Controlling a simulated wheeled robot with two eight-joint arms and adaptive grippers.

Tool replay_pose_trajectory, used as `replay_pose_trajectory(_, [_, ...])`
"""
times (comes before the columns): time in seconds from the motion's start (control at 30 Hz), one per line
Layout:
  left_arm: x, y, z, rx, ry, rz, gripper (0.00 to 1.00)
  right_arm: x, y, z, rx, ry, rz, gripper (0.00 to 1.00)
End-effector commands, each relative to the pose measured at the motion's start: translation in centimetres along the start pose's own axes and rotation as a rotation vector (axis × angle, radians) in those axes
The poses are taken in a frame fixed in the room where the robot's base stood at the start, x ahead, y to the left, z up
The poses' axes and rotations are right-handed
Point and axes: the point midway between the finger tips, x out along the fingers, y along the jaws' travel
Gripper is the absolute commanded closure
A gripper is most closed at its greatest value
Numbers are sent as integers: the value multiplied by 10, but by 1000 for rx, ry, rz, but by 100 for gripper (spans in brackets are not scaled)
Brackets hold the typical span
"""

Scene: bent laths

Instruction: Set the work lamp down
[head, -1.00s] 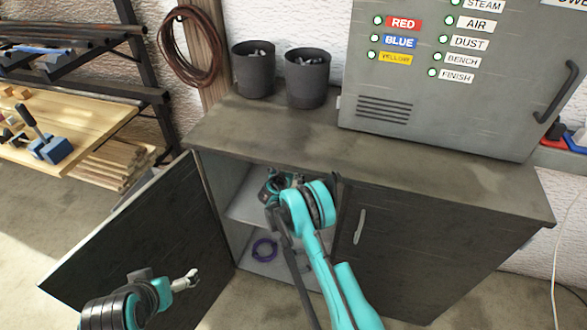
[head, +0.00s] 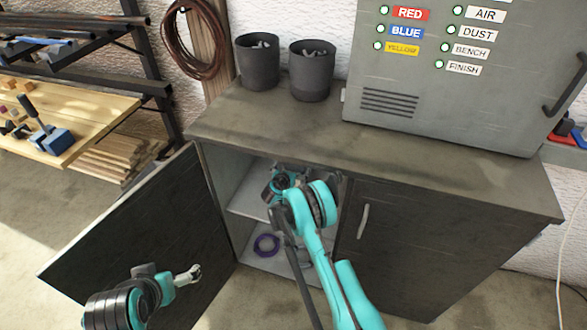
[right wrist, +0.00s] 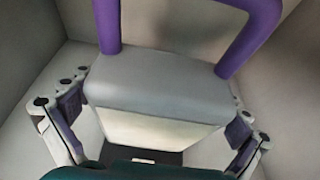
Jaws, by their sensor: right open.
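The work lamp (right wrist: 160,88) fills the middle of the right wrist view: a grey box-shaped body with a pale front and a purple handle (right wrist: 243,38). My right gripper (right wrist: 152,135) is open, with one finger on each side of the lamp body; I cannot tell whether the fingers touch it. In the head view my right arm reaches into the open cabinet (head: 222,185) at the upper shelf, and the arm hides most of the lamp there. My left gripper (head: 188,274) is in front of the open cabinet door; its opening is too small to judge.
The cabinet door (head: 140,235) stands open at the left. A purple ring (head: 266,245) lies in the lower compartment. Two dark cups (head: 257,62) and a grey control box (head: 440,100) stand on the worktop (head: 250,120). The second door (head: 430,230) is shut.

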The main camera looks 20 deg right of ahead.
Motion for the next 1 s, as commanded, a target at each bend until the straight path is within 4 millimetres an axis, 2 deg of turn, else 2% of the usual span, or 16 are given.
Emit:
replay_pose_trajectory(0.17, [-8, 0, -6, 0, 0, 0, 0, -24, 1, 2, -2, 0, 2, 0])
replay_pose_trajectory(0.4, [-22, 0, -16, 0, 0, 0, 0, -78, 2, 3, -2, 0, 3, 0])
replay_pose_trajectory(0.6, [-28, 0, -20, 0, 0, 0, 0, -110, 1, 1, -1, 0, 2, 0])
replay_pose_trajectory(0.77, [-29, 0, -21, 0, 0, 0, 0, -120, 0, 0, 0, 0, 0, 0])
replay_pose_trajectory(1.0, [-29, 0, -21, 0, 0, 0, 0, -120, 0, 0, 0, 0, 0, 0])
